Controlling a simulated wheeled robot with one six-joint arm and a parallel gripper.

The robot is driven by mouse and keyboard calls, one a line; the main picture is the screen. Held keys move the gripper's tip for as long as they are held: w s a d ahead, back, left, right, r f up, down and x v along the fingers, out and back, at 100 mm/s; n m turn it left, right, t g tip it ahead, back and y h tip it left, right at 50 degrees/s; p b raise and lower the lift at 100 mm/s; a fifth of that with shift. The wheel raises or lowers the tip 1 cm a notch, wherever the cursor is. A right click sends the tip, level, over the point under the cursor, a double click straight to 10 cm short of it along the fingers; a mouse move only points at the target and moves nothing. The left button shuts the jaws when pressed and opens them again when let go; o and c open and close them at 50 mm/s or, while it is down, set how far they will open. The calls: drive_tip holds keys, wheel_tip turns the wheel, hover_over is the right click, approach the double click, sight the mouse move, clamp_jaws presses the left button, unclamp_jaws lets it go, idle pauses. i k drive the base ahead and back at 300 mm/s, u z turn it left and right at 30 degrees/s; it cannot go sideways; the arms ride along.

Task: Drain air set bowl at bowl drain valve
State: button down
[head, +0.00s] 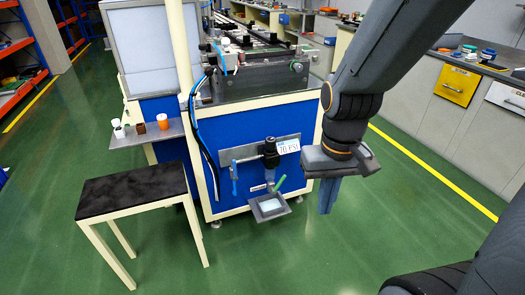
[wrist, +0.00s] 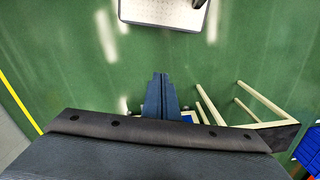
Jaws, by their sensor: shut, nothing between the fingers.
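In the head view, the air set (head: 270,153) is mounted on the blue front panel of the machine, with a tag reading 70 PSI (head: 287,146) beside its top. Its bowl (head: 269,175) hangs below. A green lever (head: 279,184), which looks like the bowl drain valve, slants at the bowl's lower end. A grey tray with a pale inside (head: 286,208) sits beneath it. My gripper (head: 326,211) is shut and empty, fingers pointing down, to the right of the bowl and apart from it. The shut fingers also show in the wrist view (wrist: 158,76); the air set cannot be made out there.
A blue lever (head: 234,178) hangs left of the air set. A black-topped stand (head: 132,190) with cream legs stands at front left. A small shelf (head: 148,136) holds several cups. Blue hoses (head: 196,130) run down the machine's corner. Green floor in front is open.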

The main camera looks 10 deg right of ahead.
sight(274, 191)
drive_tip(key=u, duration=0.25)
drive_tip(key=k, duration=0.3)
drive_tip(key=u, duration=1)
drive_tip(key=k, duration=1.05)
drive_tip(key=u, duration=0.75)
drive_tip(key=i, duration=1.7)
drive_tip(key=z, duration=1.3)
drive_tip(key=i, duration=0.6)
drive_tip(key=z, duration=0.35)
